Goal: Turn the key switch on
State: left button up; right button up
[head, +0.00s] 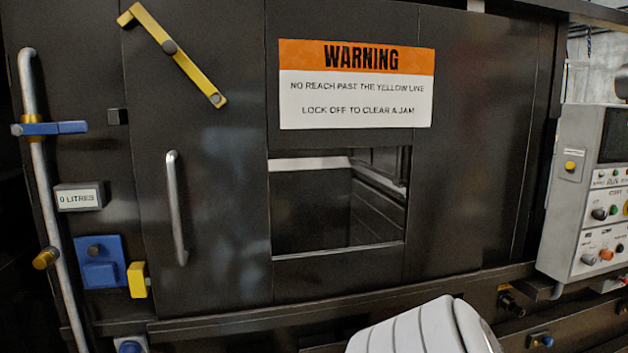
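A grey control panel (577,200) stands at the right edge of the head view, partly cut off by the frame. Its face carries several small controls, among them a black knob (599,214), a green button (614,210) and an orange-red knob (606,254). Which of these is the key switch, and how it is turned, is too small to tell. Neither of my grippers is in view. A white rounded, segmented shape (420,329) rises at the bottom centre, well left of the panel; I cannot tell whether it is part of my arm.
The dark compactor front has a warning sign (356,84) above an open hatch. A door handle (176,208) and a yellow bar (172,54) are on the left. A vertical pipe (48,190) runs at far left. A ledge with fittings runs below the panel.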

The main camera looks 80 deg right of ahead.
aim_at(599, 215)
jog(key=z, duration=3.95)
